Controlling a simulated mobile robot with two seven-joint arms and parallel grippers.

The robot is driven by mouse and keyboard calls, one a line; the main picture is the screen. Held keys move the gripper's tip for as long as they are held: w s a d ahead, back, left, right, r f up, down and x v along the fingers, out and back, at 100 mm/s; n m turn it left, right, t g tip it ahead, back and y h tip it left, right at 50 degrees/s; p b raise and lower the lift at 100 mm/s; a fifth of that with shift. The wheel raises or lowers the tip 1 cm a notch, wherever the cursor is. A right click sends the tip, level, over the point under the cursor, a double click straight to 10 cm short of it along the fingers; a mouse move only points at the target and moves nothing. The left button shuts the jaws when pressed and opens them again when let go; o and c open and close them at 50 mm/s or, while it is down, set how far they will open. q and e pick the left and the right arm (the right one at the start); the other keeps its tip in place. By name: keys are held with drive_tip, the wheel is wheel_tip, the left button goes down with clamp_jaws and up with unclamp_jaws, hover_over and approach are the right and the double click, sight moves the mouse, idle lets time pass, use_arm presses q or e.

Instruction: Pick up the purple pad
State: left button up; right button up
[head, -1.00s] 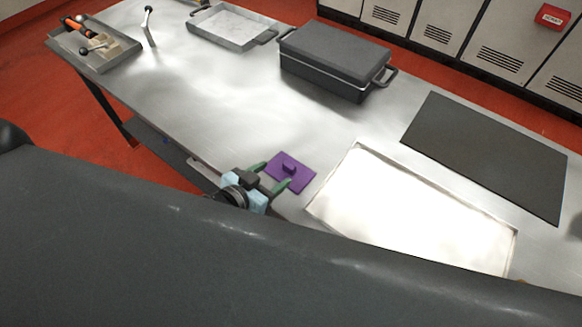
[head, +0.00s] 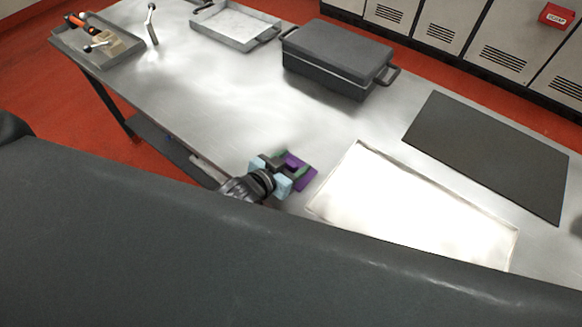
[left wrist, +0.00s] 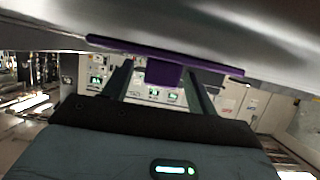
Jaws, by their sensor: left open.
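The purple pad (head: 306,184) lies flat on the metal table, left of the white tray, with a small raised block on its top. My left gripper (head: 292,164) is over the pad and hides part of it. In the left wrist view the pad (left wrist: 215,68) shows edge-on, with its block (left wrist: 163,72) between the two fingers of my open left gripper (left wrist: 160,82). Gaps show on both sides of the block. My right gripper is not in view.
A bright shallow tray (head: 510,250) lies right of the pad, and a dark mat (head: 490,155) lies beyond it. A lidded dark box (head: 335,60), a metal tray (head: 235,27) and a tool tray (head: 98,62) stand farther back. The table's middle is clear.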

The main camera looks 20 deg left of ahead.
sight(291, 163)
use_arm(q)
drive_tip(key=shift+c, duration=0.5)
drive_tip(key=c, duration=1)
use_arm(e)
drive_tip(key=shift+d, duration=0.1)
use_arm(q)
drive_tip(key=shift+r, duration=0.15)
